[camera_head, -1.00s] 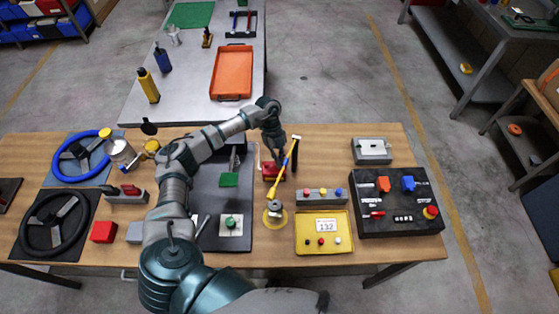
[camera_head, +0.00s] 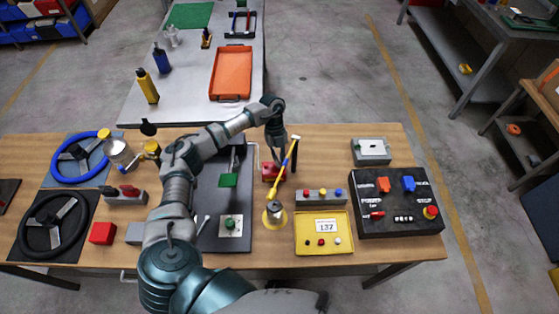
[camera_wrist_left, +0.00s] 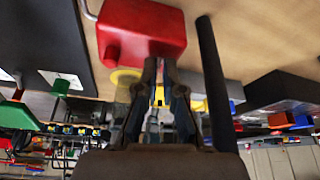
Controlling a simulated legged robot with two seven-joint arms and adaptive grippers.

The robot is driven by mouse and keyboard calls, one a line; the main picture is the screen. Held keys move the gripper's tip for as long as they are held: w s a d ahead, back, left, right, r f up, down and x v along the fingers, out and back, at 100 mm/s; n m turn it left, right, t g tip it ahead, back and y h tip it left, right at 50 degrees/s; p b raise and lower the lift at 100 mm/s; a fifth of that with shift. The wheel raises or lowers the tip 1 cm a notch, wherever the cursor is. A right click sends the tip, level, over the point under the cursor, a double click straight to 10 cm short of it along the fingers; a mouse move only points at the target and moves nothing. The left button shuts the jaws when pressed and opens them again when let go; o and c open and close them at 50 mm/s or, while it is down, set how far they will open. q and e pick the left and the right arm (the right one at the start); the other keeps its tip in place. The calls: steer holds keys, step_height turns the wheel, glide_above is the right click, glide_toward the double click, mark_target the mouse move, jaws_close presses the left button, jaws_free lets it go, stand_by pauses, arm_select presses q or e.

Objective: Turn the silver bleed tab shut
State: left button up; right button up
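A red block-shaped unit (camera_head: 271,172) stands on the wooden table near its middle. It also shows large at the top of the left wrist view (camera_wrist_left: 142,30). My left gripper (camera_wrist_left: 160,62) has its fingertips at the near lower edge of the red unit, close together with a narrow gap. I cannot tell whether they touch or grip anything. No silver tab can be made out clearly; it may be hidden by the fingers. In the head view my left gripper is at the red unit, partly hidden by the arm. My right gripper is not in view.
A dark upright rod (camera_wrist_left: 213,80) stands just right of the fingers.

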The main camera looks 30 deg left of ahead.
arm_select(q)
steer(key=shift+o, duration=1.2)
steer(key=shift+a+f, duration=0.1)
steer(key=shift+a, duration=0.05)
